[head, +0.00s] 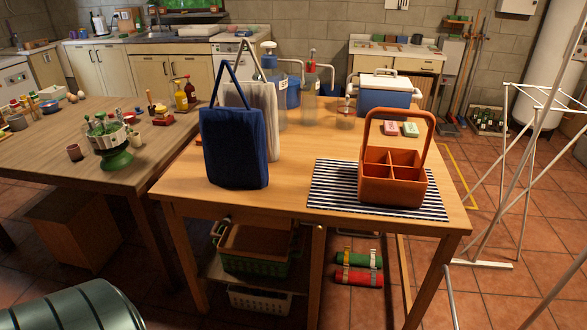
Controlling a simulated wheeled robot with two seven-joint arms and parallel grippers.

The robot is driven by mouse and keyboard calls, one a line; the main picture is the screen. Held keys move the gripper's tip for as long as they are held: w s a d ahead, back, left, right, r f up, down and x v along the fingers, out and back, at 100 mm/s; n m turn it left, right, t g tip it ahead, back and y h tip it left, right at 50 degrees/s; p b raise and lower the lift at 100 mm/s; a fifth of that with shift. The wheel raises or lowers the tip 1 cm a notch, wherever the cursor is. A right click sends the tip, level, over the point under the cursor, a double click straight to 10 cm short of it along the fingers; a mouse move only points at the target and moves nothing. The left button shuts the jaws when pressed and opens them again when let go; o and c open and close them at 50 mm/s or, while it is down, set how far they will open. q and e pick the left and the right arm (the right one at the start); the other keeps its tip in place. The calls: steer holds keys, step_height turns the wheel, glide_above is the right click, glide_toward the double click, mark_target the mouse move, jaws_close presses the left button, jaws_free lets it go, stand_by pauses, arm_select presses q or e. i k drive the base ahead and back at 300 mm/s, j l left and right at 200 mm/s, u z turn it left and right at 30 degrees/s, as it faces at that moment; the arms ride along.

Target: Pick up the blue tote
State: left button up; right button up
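The blue tote (234,148) stands upright on the wooden table (290,188), near its left front part. Its blue handle loop rises above the bag. A pale cream bag (264,100) with a grey handle stands right behind it and is partly hidden by it. Neither of my grippers shows in the head view.
An orange caddy (392,190) stands on a striped mat (330,190) to the right. A blue and white cooler (384,97) and jugs stand behind. A second table (60,155) with small items is at left. A drying rack (520,150) is at right. Bare tabletop lies between tote and mat.

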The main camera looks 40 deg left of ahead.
mark_target(234, 138)
steer(key=u, duration=1.65)
